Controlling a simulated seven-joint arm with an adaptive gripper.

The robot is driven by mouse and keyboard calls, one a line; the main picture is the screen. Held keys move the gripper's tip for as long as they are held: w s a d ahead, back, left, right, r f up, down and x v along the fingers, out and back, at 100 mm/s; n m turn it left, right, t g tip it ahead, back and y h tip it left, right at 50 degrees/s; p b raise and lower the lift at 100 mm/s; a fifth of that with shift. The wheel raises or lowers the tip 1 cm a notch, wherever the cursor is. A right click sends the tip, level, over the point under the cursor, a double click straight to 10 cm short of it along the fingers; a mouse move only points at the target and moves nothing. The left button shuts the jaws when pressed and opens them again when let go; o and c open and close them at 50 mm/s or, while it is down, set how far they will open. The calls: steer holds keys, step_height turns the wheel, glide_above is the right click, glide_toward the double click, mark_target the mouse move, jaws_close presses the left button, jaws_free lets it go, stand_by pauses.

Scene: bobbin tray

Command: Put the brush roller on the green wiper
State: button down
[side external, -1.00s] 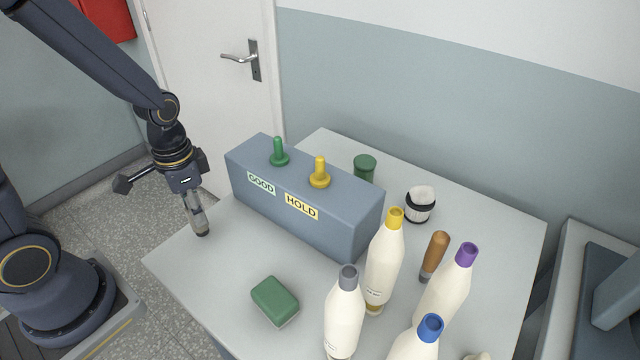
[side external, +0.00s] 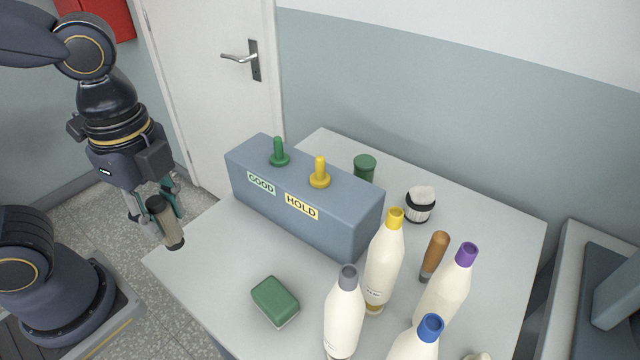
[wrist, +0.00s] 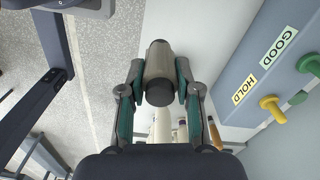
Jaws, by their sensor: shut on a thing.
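The brush roller, a grey-brown cylinder with dark ends (side external: 165,222), is in my gripper (side external: 155,212), which is shut on it. It hangs tilted, off the table's left edge, above the floor in the side view. In the wrist view the roller (wrist: 159,72) sits between the two teal-padded fingers of my gripper (wrist: 159,80), its dark round end facing the camera. The green wiper, a sponge-like green block (side external: 275,300), lies flat on the table, right of and apart from my gripper. I cannot make it out in the wrist view.
A blue-grey box (side external: 300,215) carries a green peg (side external: 279,152) labelled GOOD and a yellow peg (side external: 320,172) labelled HOLD. Several white bottles (side external: 343,315) stand right of the wiper. The table (side external: 215,265) is clear left of the wiper.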

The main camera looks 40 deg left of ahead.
steer(key=s+d+r+m, duration=0.2)
steer(key=s+d+m, duration=0.3)
glide_above(275, 296)
steer(key=shift+f, duration=6.3)
steer(key=shift+f, duration=0.1)
steer(key=c, duration=0.8)
jaws_free()
